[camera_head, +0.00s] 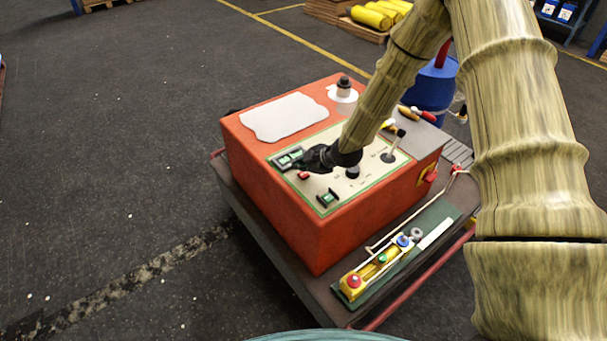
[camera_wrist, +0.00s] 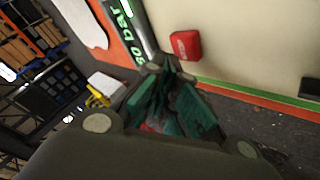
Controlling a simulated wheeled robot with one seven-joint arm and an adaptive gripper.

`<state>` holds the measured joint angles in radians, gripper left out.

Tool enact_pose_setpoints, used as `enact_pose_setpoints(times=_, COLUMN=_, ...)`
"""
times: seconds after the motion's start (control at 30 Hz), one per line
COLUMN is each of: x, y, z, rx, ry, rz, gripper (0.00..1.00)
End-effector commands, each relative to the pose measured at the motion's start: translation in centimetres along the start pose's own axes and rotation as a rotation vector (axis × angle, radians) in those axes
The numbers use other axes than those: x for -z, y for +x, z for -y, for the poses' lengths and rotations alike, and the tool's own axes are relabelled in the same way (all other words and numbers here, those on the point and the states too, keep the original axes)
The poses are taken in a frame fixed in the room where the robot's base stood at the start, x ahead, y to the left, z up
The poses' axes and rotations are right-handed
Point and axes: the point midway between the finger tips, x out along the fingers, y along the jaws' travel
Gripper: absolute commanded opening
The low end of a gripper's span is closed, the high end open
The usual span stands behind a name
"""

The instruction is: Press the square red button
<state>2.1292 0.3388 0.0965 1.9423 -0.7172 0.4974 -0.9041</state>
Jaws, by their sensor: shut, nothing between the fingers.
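The square red button (camera_head: 303,175) is on the cream, green-edged panel on top of the orange box. It also shows in the wrist view, above and right of my fingers (camera_wrist: 186,44). My gripper (camera_head: 299,164) is low over the panel's left part, close to the button. In the wrist view its fingers (camera_wrist: 165,70) are closed together with nothing between them. The fingertips point beside the button, near a green display (camera_wrist: 125,25). I cannot tell whether they touch the panel.
The orange box (camera_head: 265,195) stands on a dark cart. The panel also carries a black knob (camera_head: 352,172), a lever (camera_head: 394,147) and a small switch (camera_head: 328,197). A yellow pendant with a round red button (camera_head: 354,280) lies in front. Floor at left is clear.

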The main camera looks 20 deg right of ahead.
Motion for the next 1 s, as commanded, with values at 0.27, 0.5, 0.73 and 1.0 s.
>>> enact_pose_setpoints(times=0.27, x=0.00, y=-0.01, z=-0.01, rx=0.000, ry=0.000, rz=0.000, gripper=0.00)
enact_pose_setpoints(times=0.5, x=0.00, y=-0.01, z=-0.01, rx=0.000, ry=0.000, rz=0.000, gripper=0.00)
enact_pose_setpoints(times=0.73, x=-0.13, y=0.21, z=0.16, rx=0.000, ry=-0.001, rz=0.000, gripper=0.00)
enact_pose_setpoints(times=1.0, x=-0.37, y=0.61, z=0.45, rx=0.000, ry=-0.001, rz=0.000, gripper=0.00)
